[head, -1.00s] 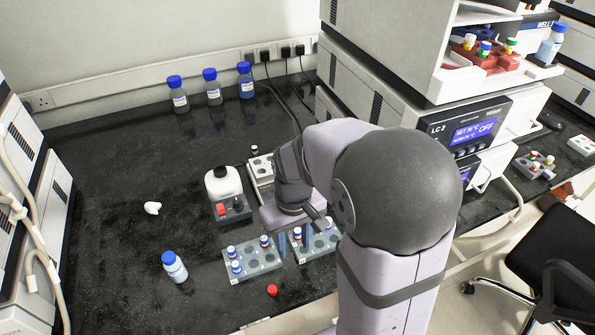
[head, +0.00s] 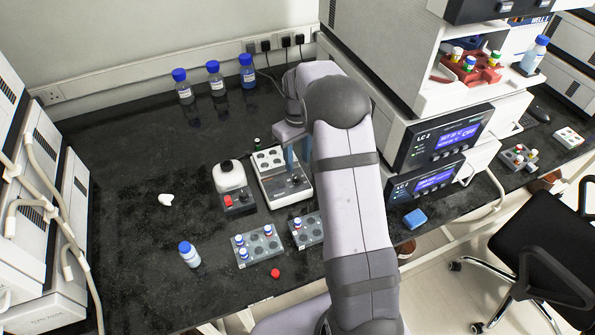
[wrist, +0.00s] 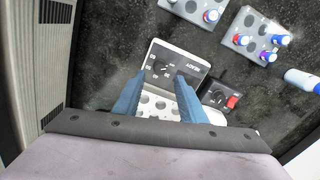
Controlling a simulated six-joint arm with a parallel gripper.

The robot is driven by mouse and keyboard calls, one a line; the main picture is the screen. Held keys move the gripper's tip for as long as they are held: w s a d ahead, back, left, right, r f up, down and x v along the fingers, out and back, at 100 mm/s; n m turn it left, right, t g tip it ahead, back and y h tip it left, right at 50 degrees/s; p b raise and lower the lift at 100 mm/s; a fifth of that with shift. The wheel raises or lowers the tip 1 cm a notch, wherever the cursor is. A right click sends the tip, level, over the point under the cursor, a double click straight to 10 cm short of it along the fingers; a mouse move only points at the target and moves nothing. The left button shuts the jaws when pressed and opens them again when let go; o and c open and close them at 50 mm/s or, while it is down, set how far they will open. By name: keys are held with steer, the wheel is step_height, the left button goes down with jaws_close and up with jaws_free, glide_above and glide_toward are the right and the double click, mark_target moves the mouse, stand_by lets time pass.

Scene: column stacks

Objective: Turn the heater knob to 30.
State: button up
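The heater (head: 287,202) is a white block with a top of round wells and a dark control panel at its front. In the wrist view the heater's panel (wrist: 190,65) carries printed marks and a dark knob (wrist: 161,67); I cannot read which mark the knob points to. My gripper (head: 297,152) is over the heater with its two blue fingers apart and nothing between them. In the wrist view my gripper (wrist: 158,95) has its fingertips near the knob's side of the panel, apart from the knob. My arm hides part of the heater's right side in the head view.
Tube racks (head: 257,245) lie in front. The LC instrument (head: 440,140) stands to the right. The bench's left middle is mostly clear.

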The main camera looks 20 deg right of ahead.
mark_target(298, 176)
steer(key=shift+f+p, duration=0.95)
steer(key=shift+f, duration=2.5)
jaws_close()
